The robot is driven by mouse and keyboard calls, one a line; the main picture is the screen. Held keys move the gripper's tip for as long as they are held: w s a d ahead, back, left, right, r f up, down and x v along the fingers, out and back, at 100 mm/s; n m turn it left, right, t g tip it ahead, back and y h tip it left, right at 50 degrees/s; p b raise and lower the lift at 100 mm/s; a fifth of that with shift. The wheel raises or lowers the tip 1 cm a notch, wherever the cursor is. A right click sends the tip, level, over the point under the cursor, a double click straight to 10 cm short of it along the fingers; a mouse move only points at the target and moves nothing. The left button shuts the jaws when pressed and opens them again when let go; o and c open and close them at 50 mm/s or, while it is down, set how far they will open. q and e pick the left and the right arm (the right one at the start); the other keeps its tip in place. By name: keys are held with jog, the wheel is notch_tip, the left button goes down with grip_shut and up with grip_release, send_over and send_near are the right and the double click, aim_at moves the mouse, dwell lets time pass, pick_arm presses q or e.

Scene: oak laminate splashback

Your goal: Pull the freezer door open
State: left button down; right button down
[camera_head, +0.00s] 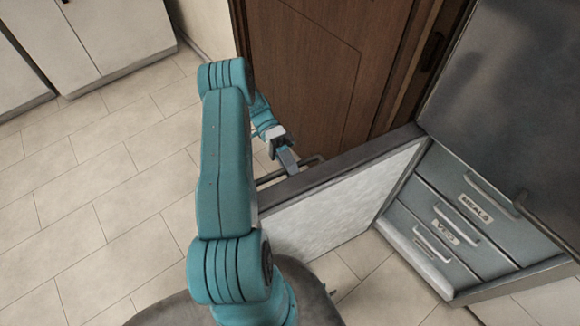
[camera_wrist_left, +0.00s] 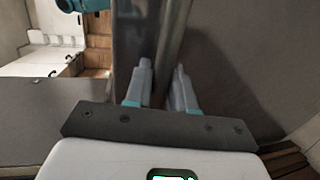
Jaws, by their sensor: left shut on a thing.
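The freezer door (camera_head: 335,205) stands swung open, its pale inner panel facing the drawers and its dark top edge running toward my left gripper. The handle (camera_head: 308,161) is a metal bar on the door's outer side, partly hidden by the door's edge and my gripper. My left gripper (camera_head: 289,160) is at the handle, shut on it. In the left wrist view the two fingers of the gripper (camera_wrist_left: 161,88) lie along the grey metal bar (camera_wrist_left: 150,40). My right gripper is in neither view.
The open freezer compartment shows grey drawers, one labelled MEALS (camera_head: 476,208) and one VEG (camera_head: 446,231). A dark closed upper door (camera_head: 510,100) is above them. A brown wooden door (camera_head: 305,80) stands behind. White cabinets (camera_head: 110,35) are at upper left. The tiled floor (camera_head: 90,190) at left is clear.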

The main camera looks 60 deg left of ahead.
pick_arm(q)
jog(key=shift+a, duration=0.2)
dwell(0.4)
jog(key=c, duration=1.1)
grip_release()
jog(key=shift+d, duration=0.1)
jog(key=shift+r, duration=0.1)
